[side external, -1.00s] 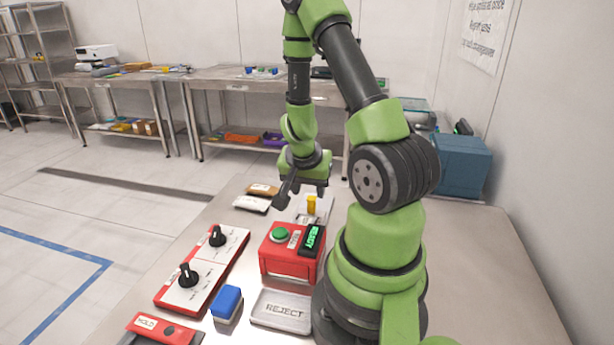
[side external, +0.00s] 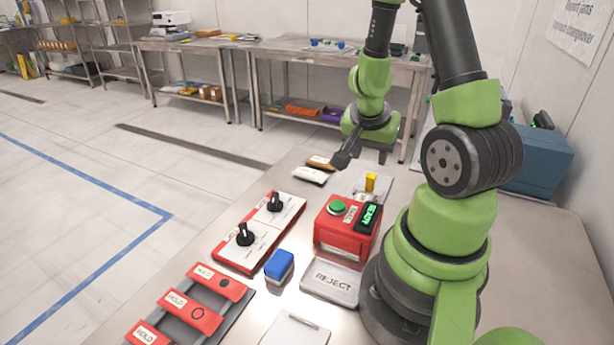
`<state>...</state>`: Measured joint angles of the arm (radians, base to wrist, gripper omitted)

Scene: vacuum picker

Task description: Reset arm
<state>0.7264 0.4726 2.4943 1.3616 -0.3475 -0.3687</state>
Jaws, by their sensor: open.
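My gripper (side external: 362,160) hangs in the air toward the back of the metal table, fingers pointing down and apart. It looks empty. Below it and a little to the right, a small yellow block (side external: 371,182) stands upright on a pale plate (side external: 384,193). A clear gap shows between the fingers and the block. A red box (side external: 345,235) with a green button (side external: 337,208) and a lit green READY display (side external: 369,216) stands in front of the block.
A REJECT tray (side external: 332,283), blue block (side external: 279,265), red-edged panel with two black knobs (side external: 262,230) and HOLD rack (side external: 236,318) occupy the table front. Two packets (side external: 311,174) lie behind. The table's right side (side external: 545,260) is bare.

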